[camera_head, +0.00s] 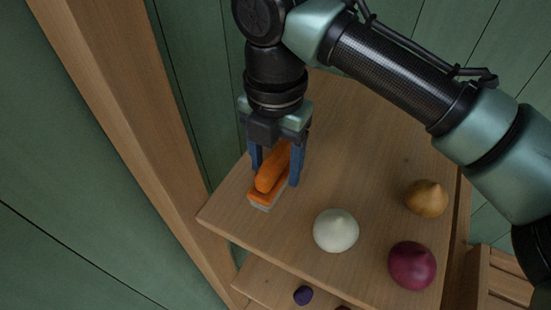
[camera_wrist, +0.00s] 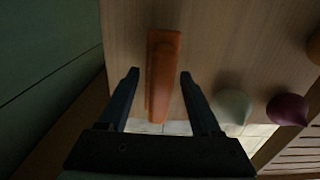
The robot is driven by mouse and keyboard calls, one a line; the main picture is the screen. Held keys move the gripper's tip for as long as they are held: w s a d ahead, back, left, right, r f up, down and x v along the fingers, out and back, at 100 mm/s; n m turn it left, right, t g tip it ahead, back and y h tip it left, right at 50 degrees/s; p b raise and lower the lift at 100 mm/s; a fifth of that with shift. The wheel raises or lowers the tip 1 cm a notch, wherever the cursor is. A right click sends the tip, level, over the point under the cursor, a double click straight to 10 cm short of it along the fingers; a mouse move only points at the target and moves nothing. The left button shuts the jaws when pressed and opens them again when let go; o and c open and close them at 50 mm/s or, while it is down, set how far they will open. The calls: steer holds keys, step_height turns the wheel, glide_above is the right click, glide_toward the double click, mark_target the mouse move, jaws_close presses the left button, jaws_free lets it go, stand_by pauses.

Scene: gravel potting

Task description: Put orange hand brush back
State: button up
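The orange hand brush (camera_head: 272,172) is on the wooden shelf (camera_head: 330,115), near its left front corner, with its pale bristles facing down. It also shows in the wrist view (camera_wrist: 163,75). My gripper (camera_head: 276,176) points down over it, with one dark blue finger on each side. In the wrist view my gripper (camera_wrist: 159,72) is open, and a gap shows between the brush and each finger. Whether the bristles press fully on the shelf is hard to tell.
A white bulb-shaped object (camera_head: 335,231), a dark red one (camera_head: 412,265) and a tan one (camera_head: 426,198) stand to the right on the shelf. A lower shelf (camera_head: 262,283) holds a small purple object (camera_head: 303,295). A wooden post (camera_head: 130,120) rises at the left.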

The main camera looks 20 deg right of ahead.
mark_target(275, 155)
steer(key=shift+o, duration=0.6)
step_height(275, 155, up, 12)
steer(key=p, duration=0.1)
steer(key=shift+r, duration=0.2)
